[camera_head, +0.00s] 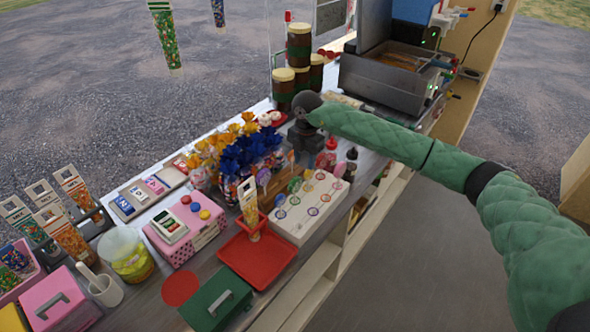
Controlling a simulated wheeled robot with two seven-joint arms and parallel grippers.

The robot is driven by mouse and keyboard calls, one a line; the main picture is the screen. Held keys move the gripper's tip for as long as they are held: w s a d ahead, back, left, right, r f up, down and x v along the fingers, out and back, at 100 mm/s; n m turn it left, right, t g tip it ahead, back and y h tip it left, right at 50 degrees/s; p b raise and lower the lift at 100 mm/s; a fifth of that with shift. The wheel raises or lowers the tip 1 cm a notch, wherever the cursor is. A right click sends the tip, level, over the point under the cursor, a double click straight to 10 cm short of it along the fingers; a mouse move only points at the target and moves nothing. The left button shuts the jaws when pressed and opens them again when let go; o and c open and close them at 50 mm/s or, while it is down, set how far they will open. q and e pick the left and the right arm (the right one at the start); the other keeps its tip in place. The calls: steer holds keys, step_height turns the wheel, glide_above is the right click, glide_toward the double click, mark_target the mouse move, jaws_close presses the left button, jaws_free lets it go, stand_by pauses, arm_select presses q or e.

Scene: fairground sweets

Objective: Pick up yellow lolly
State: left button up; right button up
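A white lolly stand (314,207) with several round coloured lollies sits on the counter, right of the middle. The lollies are small here, and I cannot tell for certain which one is yellow. A green lolly (294,184) and a pink lolly (340,170) stand up at its far side. My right gripper (302,142) is beyond the stand, above the counter, beside blue and yellow wrapped sweets. Its fingers are dark and small, so I cannot tell whether they are open or shut. My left gripper is not in view.
Blue flower-like wrapped sweets (238,155) crowd the gripper's left. A red tray (262,262) holding a tall packet (249,205) lies in front. Brown-and-green canisters (299,45) and a metal fryer (385,85) stand farther back.

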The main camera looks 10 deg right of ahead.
mark_target(308, 175)
steer(key=shift+s+d+f+b, duration=0.15)
steer(key=shift+d+f+b, duration=0.15)
steer(key=shift+d+f, duration=0.35)
steer(key=shift+a+f, duration=0.15)
steer(key=shift+f, duration=0.45)
steer(key=f, duration=0.4)
steer(key=shift+s+d+b, duration=0.1)
steer(key=shift+d+b, duration=0.1)
steer(key=shift+b, duration=0.2)
steer(key=shift+f, duration=0.45)
steer(key=c, duration=0.8)
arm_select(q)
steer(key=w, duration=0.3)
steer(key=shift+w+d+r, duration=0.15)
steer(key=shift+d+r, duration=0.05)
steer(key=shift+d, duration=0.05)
arm_select(e)
jaws_close()
